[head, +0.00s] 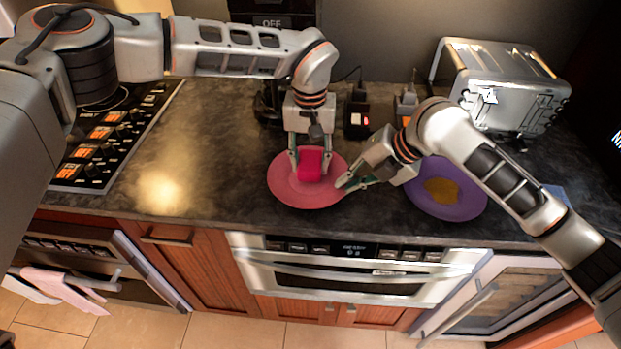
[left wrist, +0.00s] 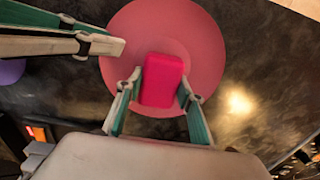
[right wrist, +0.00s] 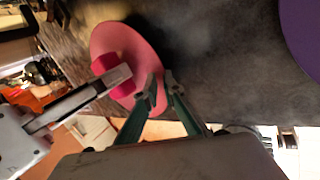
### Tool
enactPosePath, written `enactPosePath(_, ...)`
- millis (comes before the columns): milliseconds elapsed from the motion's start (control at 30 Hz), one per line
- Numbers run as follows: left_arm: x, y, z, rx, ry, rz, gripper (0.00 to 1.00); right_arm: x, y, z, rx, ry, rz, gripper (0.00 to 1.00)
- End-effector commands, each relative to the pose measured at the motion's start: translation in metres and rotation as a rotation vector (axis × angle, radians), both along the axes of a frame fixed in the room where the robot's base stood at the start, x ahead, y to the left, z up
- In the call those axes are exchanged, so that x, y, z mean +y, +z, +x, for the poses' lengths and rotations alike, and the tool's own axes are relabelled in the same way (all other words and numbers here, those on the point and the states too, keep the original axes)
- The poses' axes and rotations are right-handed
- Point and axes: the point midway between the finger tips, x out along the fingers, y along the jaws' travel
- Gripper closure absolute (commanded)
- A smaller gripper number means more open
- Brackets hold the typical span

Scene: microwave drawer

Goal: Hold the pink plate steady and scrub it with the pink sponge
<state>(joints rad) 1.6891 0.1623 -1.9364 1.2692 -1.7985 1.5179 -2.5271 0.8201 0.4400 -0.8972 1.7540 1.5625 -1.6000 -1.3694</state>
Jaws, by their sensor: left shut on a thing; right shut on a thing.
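The pink plate (head: 288,190) lies on the dark countertop near its front edge. My right gripper (head: 343,184) is shut on the plate's right rim, which also shows in the right wrist view (right wrist: 118,35). The sponge appears against the plate; the exact contact under it is hidden.
A purple plate (head: 447,208) with a brown item (head: 441,190) on it sits right of the pink plate, partly behind my right arm. A silver toaster oven (head: 500,85) stands at the back right. A stovetop (head: 112,135) is at left. The counter between stovetop and pink plate is clear.

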Motion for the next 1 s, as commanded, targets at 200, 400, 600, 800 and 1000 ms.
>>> enactPosePath(200, -0.001, 0.021, -0.001, 0.001, -0.002, -0.001, 0.80, -0.001, -0.003, -0.001, 0.004, 0.000, -0.006, 1.00)
enactPosePath(400, -0.002, 0.036, -0.002, 0.003, -0.003, -0.002, 0.80, -0.002, -0.004, -0.001, 0.004, -0.001, -0.006, 1.00)
enactPosePath(600, 0.001, 0.040, -0.002, 0.004, -0.002, -0.002, 0.80, -0.002, -0.004, 0.000, 0.004, -0.002, -0.007, 1.00)
enactPosePath(800, 0.022, 0.040, -0.002, 0.004, 0.000, -0.002, 0.80, -0.002, -0.004, 0.000, 0.003, -0.002, -0.008, 1.00)
enactPosePath(1000, 0.043, 0.040, -0.002, 0.004, 0.000, -0.002, 0.80, -0.002, -0.004, 0.000, 0.003, -0.002, -0.008, 1.00)
